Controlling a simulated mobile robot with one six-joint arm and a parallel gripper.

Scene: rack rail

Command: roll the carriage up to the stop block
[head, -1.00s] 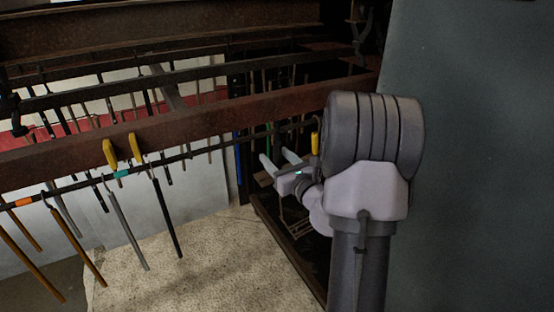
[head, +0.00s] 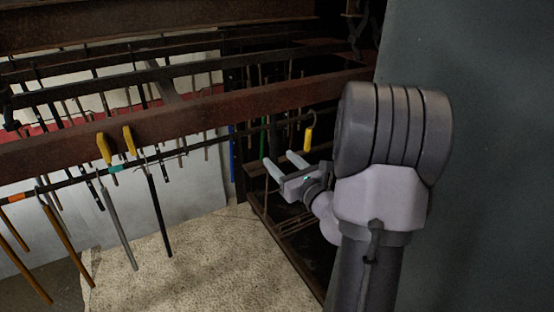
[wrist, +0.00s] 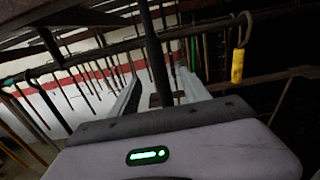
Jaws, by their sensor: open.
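A dark rail (head: 205,145) runs across the head view, with hanging rods hooked on it, an orange band (head: 15,198) and a teal band (head: 114,169). Two yellow pieces (head: 104,149) stand up at the rail near the teal band. A yellow piece (head: 308,139) hangs from a hook at the rail's right end; it also shows in the wrist view (wrist: 237,66). I cannot tell which part is the carriage or the stop block. My gripper (head: 281,164) is open, apart from the hanging yellow piece, to its lower left. In the wrist view a dark upright bar (wrist: 155,55) appears between the fingers.
Rusty beams (head: 180,122) cross above and behind the rail. A grey panel (head: 485,160) fills the right side. A dark frame (head: 290,245) stands below my gripper, beside the pale speckled surface (head: 175,275). Several rods hang at left.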

